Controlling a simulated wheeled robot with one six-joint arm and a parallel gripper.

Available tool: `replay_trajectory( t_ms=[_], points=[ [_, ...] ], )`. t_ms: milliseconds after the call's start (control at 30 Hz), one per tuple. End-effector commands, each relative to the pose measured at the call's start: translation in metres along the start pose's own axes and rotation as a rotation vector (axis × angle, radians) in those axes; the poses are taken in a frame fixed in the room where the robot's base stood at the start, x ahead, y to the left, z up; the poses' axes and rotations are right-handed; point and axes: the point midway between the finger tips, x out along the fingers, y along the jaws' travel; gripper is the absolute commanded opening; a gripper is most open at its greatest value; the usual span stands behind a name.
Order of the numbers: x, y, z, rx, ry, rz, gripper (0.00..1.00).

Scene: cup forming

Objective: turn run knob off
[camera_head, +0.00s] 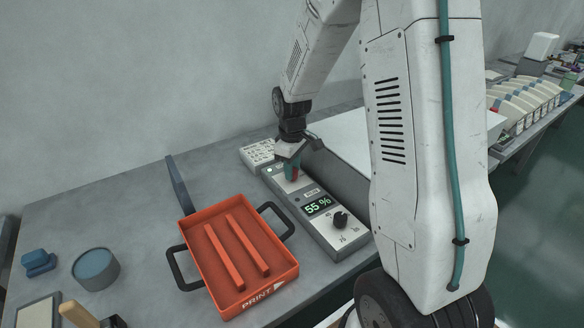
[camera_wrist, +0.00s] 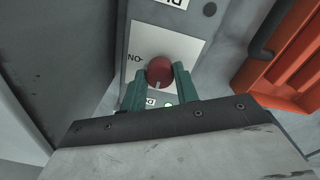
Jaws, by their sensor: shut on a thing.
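The run knob (camera_wrist: 159,70) is a round red knob on a white plate of the grey control box (camera_head: 328,238). My gripper (camera_wrist: 160,82) has its two teal fingers on either side of the knob and is shut on it. The knob's pale mark points toward the bottom of the wrist view. An ON label (camera_wrist: 135,58) is printed left of the knob. A green light (camera_wrist: 168,104) glows between the fingers, beside a partly hidden label. In the head view my gripper (camera_head: 292,170) reaches down onto the box's far end, largely covering the knob.
The box also has a green display (camera_head: 318,207) reading 55 % and a black dial (camera_head: 340,219). An orange tray (camera_head: 285,278) with two bars stands left of it. A grey keypad (camera_head: 257,153) lies behind. The grey table is clear at back left.

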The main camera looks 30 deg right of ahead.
Motion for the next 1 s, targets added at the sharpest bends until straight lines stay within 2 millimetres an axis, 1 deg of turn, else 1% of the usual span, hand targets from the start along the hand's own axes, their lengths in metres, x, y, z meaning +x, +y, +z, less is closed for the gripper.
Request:
replay_trajectory(
  t_ms=[100, 133, 200, 467, 567, 667, 800, 900, 1000],
  points=[
    [0.0, 0.0, 0.0, -0.001, 0.0, 0.001, 0.07],
    [0.0, 0.0, 0.0, -0.001, 0.0, 0.001, 0.36],
    [0.0, 0.0, 0.0, -0.001, 0.0, 0.001, 0.52],
    [-0.001, 0.0, 0.0, 0.0, 0.0, 0.001, 0.52],
    [-0.007, 0.0, -0.001, 0.0, 0.002, 0.002, 0.52],
    [-0.021, 0.001, -0.001, 0.0, 0.003, 0.003, 0.52],
    [-0.046, 0.001, -0.001, 0.0, 0.004, 0.004, 0.52],
    [-0.061, 0.001, -0.001, 0.0, 0.003, 0.003, 0.52],
    [-0.072, 0.0, -0.001, 0.0, 0.002, 0.002, 0.52]
  ],
)
